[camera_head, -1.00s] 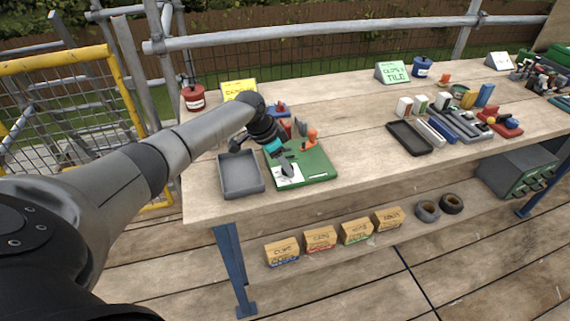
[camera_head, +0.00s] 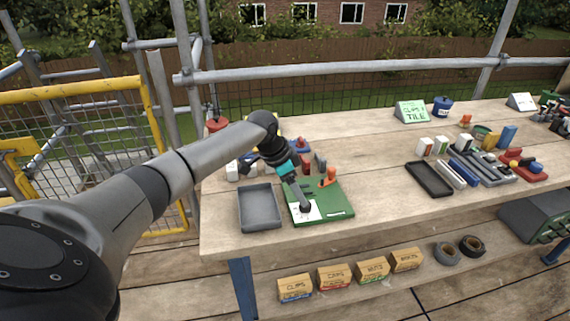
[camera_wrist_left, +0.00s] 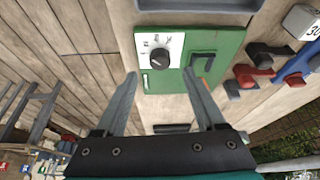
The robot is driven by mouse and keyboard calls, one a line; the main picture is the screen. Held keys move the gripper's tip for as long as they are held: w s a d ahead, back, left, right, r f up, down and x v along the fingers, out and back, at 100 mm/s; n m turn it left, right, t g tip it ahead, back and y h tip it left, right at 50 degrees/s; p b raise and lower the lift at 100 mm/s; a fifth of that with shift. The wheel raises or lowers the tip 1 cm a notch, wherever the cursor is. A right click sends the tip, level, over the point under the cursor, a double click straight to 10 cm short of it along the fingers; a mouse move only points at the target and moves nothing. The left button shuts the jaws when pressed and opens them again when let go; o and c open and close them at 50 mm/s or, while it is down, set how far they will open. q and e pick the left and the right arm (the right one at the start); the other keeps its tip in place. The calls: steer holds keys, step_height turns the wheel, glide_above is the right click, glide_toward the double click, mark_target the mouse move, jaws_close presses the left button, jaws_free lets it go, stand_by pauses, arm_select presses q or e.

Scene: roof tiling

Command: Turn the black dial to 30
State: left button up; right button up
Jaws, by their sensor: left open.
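The black dial (camera_head: 306,207) sits on a white marked plate on the green board (camera_head: 338,213), near the board's front left corner. In the left wrist view the dial (camera_wrist_left: 160,58) is a round knob with a pale pointer mark, with small markings around it too blurred to read. My left gripper (camera_head: 298,193) reaches down over the board, close above the dial. In the left wrist view its fingers (camera_wrist_left: 160,73) are spread apart, on either side of the dial's column, with nothing between them. Whether a finger touches the board cannot be told. My right gripper is out of view.
A grey tray (camera_head: 260,208) stands just left of the board. A black tray (camera_head: 429,179) lies farther right, with bare bench between. Red and blue pieces lie beside the board in the wrist view.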

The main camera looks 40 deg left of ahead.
arm_select(q)
steer(key=p+v, duration=0.1)
steer(key=v, duration=0.9)
steer(key=shift+d+f, duration=0.1)
steer(key=shift+d, duration=0.05)
